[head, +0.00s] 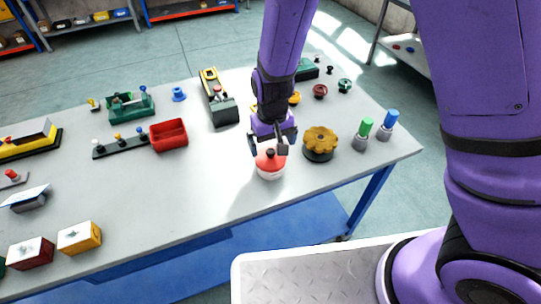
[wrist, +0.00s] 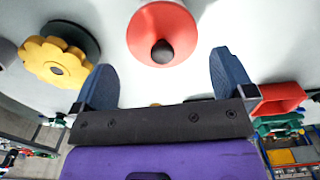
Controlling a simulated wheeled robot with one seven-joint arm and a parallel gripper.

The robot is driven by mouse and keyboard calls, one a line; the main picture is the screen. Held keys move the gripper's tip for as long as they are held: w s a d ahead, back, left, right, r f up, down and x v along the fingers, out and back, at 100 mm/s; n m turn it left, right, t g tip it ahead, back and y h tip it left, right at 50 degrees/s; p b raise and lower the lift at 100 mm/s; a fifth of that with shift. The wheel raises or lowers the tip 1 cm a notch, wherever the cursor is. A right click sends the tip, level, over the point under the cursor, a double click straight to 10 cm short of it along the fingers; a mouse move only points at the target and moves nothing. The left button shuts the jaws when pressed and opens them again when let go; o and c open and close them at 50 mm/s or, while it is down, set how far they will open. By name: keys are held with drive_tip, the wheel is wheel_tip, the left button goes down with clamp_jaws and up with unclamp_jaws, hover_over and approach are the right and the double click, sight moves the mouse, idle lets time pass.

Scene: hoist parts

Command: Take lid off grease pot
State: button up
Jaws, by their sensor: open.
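The grease pot (head: 270,173) is a small white pot on the table, near its front edge. Its red lid (head: 264,162) with a dark knob sits on top; the lid (wrist: 170,36) and its knob (wrist: 162,52) also show in the wrist view. My gripper (head: 269,147) is just above and behind the lid in the head view. In the wrist view my gripper (wrist: 164,82) has its two fingers wide apart, with the lid ahead of and between them. Nothing is between the fingertips, and I see no contact with the knob.
A yellow scalloped handwheel (head: 320,140) on a dark base stands close to the right of the pot. Green-topped (head: 364,132) and blue-topped (head: 388,124) cylinders stand farther right. A red bin (head: 169,134) is to the left.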

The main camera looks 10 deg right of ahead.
sight(271, 152)
drive_tip(key=shift+w+a+f, duration=0.1)
drive_tip(key=shift+f, duration=2.5)
drive_tip(key=c, duration=0.5)
